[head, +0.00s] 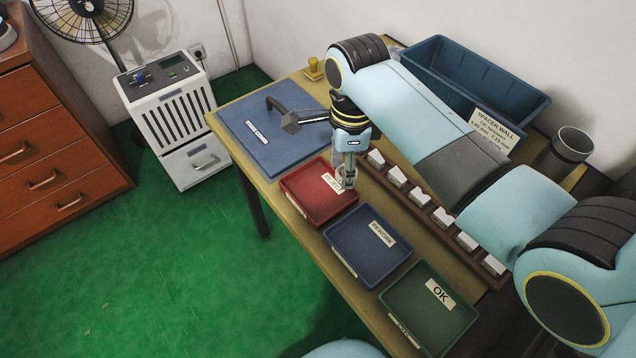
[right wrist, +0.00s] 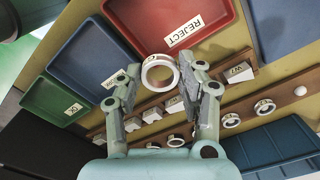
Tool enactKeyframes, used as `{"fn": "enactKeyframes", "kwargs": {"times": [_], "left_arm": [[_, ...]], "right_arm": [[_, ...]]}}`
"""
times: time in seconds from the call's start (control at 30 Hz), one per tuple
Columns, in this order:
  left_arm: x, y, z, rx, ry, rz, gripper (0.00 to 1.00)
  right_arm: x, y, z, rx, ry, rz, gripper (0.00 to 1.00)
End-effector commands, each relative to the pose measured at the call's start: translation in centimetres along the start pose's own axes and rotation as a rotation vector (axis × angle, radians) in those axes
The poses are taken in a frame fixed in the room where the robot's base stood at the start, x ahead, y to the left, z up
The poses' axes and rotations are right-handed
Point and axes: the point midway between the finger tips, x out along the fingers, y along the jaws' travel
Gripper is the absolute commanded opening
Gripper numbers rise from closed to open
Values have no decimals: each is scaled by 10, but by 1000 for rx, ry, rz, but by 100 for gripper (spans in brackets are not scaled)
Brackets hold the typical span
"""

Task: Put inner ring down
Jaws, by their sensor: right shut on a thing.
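A pale inner ring (right wrist: 160,73) sits between the fingertips of my right gripper (right wrist: 160,84) in the right wrist view. The fingers are shut on its outside, and its hole faces the camera. In the head view my right gripper (head: 346,178) points down by the right edge of the red REJECT tray (head: 305,197). The ring is small and partly hidden there, and its height above the tray is hard to tell. The blue REWORK tray (head: 360,253) and the green OK tray (head: 415,305) stand in line towards the front. My left gripper is not seen.
A brown rack (head: 408,203) with white labels runs right of the trays, and several rings (right wrist: 265,106) sit along it in the right wrist view. A blue mat (head: 258,148) holds a dark bent tool (head: 290,121). A blue bin (head: 470,85) and a dark cup (head: 571,146) stand behind.

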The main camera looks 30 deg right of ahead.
Motion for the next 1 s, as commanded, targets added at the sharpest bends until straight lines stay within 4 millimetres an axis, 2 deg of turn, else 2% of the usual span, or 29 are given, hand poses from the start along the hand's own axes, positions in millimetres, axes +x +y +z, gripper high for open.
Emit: {"fn": "enactKeyframes", "kwargs": {"times": [0.03,0.1,0.3,0.37,0.6,1.0], "left_arm": [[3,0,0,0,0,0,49],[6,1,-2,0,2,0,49],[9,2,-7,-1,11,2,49],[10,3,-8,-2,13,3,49],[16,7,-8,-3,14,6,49],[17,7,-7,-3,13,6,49]], "right_arm": [[8,-3,14,-2,-3,2,1],[17,-8,28,-3,-2,2,1],[31,-14,49,-3,1,0,1],[34,-14,50,-3,1,1,1],[68,-14,50,-3,2,0,1],[74,-14,50,-3,1,0,1]]}}
